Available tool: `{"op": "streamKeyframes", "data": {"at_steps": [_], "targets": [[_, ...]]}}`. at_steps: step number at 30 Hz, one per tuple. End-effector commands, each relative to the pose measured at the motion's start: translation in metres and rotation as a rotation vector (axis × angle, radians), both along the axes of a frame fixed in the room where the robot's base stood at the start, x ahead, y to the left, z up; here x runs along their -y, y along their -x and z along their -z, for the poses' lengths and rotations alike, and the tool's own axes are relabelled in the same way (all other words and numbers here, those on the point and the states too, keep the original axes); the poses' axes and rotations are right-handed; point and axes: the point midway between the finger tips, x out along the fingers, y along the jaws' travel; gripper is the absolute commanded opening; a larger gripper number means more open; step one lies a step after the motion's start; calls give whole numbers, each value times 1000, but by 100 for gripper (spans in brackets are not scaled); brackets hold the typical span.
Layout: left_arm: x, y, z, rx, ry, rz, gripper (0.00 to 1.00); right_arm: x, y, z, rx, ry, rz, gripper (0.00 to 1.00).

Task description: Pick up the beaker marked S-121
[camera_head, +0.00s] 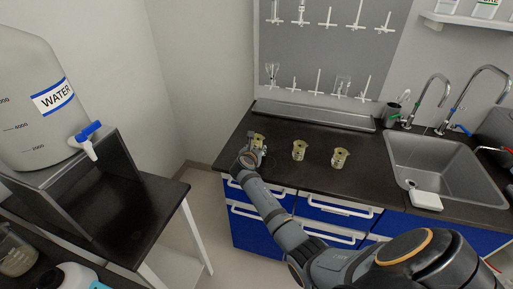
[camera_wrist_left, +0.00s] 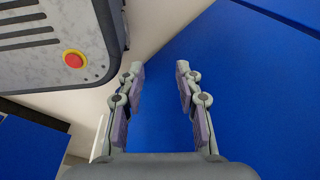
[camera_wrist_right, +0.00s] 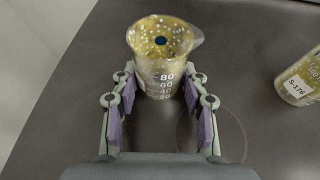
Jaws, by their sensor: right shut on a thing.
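A glass beaker with yellowish, speckled contents (camera_wrist_right: 162,50) is upright between the fingers of my right gripper (camera_wrist_right: 158,80). The gripper is shut on it. The side facing the wrist shows volume marks, and no S-number is readable. In the head view the same beaker (camera_head: 259,138) is the leftmost of three on the dark counter, partly hidden by my gripper. The neighbouring beaker (camera_wrist_right: 302,78), with a label reading S-176, stands apart to its right. A third beaker (camera_head: 340,157) stands further right. My left gripper (camera_wrist_left: 157,70) is open and empty, before blue panels.
The dark counter (camera_head: 310,176) has a sink (camera_head: 445,165) at the right and a drying rack (camera_head: 320,60) behind. A water container (camera_head: 35,100) stands on a separate dark table at the left. There is free counter between the beakers and the sink.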

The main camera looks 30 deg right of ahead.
Motion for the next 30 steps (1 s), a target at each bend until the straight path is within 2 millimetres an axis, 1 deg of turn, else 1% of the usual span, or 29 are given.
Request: {"op": "streamKeyframes", "data": {"at_steps": [4, 8, 11, 12, 15, 16, 18, 22, 24, 27, 30], "targets": [[0, 0, -1, -1, -1, 0, 35, 0, 0, -11, 3, -1, 1, 14], [-1, 0, -2, -1, -1, 0, 35, 0, -1, -35, 6, -1, 1, 14], [-1, 1, -10, -2, -1, 0, 35, -3, 21, -58, 4, 0, 0, 14], [-1, 1, -12, -2, -1, 0, 35, -5, 30, -70, 6, 1, 0, 14], [-1, 1, -14, -1, -1, 0, 35, -9, 53, -97, 5, 0, -1, 14], [-1, 1, -13, -2, -1, 0, 35, -10, 63, -96, 0, 0, 0, 14], [-1, 1, -12, -2, -1, 0, 35, -14, 83, -104, 1, 1, 0, 14], [-1, 1, -12, -2, -1, 0, 35, -19, 112, -117, 0, 0, 0, 14], [-1, 1, -12, -2, -1, 0, 35, -20, 122, -122, 0, 0, 0, 14], [-1, 1, -12, -2, -1, 0, 35, -22, 133, -127, 1, 1, 0, 14], [-1, 1, -12, -2, -1, 0, 35, -23, 137, -129, 1, 1, 0, 14]]}}
